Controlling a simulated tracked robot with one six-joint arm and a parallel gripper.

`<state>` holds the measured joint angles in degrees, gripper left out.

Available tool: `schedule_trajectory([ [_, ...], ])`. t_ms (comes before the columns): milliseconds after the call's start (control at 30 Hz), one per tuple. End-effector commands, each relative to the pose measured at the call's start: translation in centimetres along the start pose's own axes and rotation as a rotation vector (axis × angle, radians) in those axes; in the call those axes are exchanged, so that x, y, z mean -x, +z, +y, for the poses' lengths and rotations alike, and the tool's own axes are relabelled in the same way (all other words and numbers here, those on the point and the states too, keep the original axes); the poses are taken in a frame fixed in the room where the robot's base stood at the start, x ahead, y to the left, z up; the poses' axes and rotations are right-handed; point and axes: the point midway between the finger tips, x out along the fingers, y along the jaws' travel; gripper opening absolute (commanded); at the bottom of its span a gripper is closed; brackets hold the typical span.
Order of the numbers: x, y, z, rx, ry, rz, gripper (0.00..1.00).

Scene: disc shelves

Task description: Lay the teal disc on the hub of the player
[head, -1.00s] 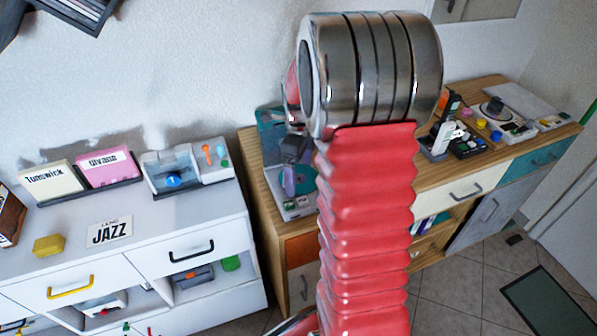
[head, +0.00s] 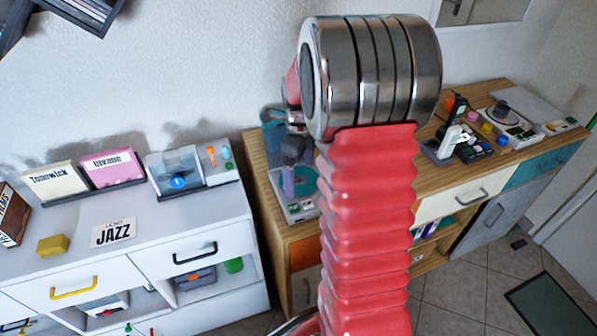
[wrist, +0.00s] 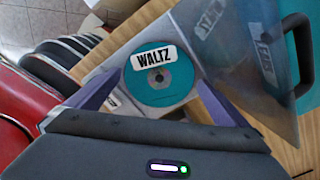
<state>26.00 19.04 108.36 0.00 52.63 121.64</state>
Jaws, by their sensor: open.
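The teal disc (wrist: 165,92), with a white WALTZ label, lies in the open player in the wrist view, its grey centre showing. It looks flat, but I cannot tell whether it is seated on the hub. The player (head: 303,211) stands on the left end of the wooden cabinet, partly behind my arm in the head view. Its clear lid (wrist: 238,45) stands open to the right in the wrist view. My gripper (wrist: 160,76) is open, its purple fingers apart on either side of the disc's near part. Any contact with the disc is unclear.
The wooden cabinet (head: 262,195) carries more devices (head: 470,145) at its right. A white cabinet (head: 195,218) at left holds a yellow block (head: 53,245), a JAZZ card (head: 113,231), upright sleeves (head: 112,166) and another device (head: 178,170).

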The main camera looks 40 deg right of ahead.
Motion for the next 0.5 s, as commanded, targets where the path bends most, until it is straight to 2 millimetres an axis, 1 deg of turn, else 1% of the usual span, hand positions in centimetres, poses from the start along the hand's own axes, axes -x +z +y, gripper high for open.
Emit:
schedule_trajectory([
  [167,1.1,0.1,-0.1,0.0,-0.003,-0.002,1.0],
  [233,1.9,0.0,-0.1,0.0,-0.002,-0.001,1.0],
  [500,6.5,0.1,-0.1,0.0,-0.004,-0.002,1.0],
])
